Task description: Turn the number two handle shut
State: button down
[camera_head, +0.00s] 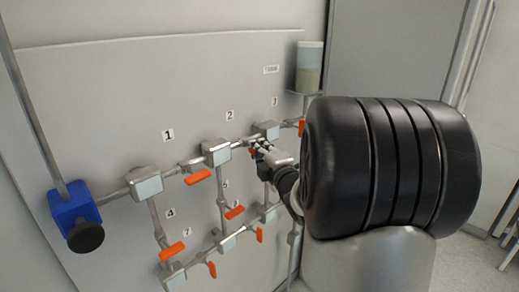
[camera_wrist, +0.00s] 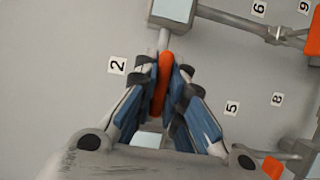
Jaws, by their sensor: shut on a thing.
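My gripper (camera_wrist: 166,75) is shut on an orange handle (camera_wrist: 160,92) in the wrist view, with one blue-padded finger on each side. The handle lies roughly in line with the pipe (camera_wrist: 163,41) that runs up to a metal block. The label 2 (camera_wrist: 117,65) is just left of the handle. In the head view my gripper (camera_head: 258,147) reaches the upper pipe row, between the block below label 2 (camera_head: 229,115) and the block near label 3 (camera_head: 274,101). The arm and fingers hide most of the held handle there.
Several other orange handles, such as one near label 1 (camera_head: 198,177) and one lower down (camera_head: 172,251), stick out from the pipework. A blue fitting with a black knob (camera_head: 86,237) is at left. A clear container (camera_head: 309,69) stands at upper right.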

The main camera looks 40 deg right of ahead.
jog(key=shift+r, duration=0.1)
jog(key=m+p, duration=0.2)
jog(key=m+g+y+p, duration=0.1)
jog(key=m+p, duration=0.1)
jog(key=shift+r+g+p, duration=0.2)
jog(key=shift+g+p, duration=0.1)
jog(key=shift+p, duration=0.1)
jog(key=m+g+y+p, duration=0.1)
jog(key=m+p, duration=0.3)
jog(key=p, duration=0.4)
jog(key=shift+r+y, duration=0.1)
jog(key=shift+y, duration=0.4)
jog(key=m+g+y+p, duration=0.1)
jog(key=m+y+p, duration=0.1)
jog(key=p, duration=0.7)
jog(key=shift+m, duration=0.9)
jog(key=p, duration=0.1)
jog(key=m+y+p, duration=0.1)
jog(key=p, duration=0.1)
jog(key=shift+f+m+y+p, duration=0.3)
jog(key=c, duration=1.8)
grip_release()
jog(key=shift+f, duration=0.1)
jog(key=shift+o, duration=0.7)
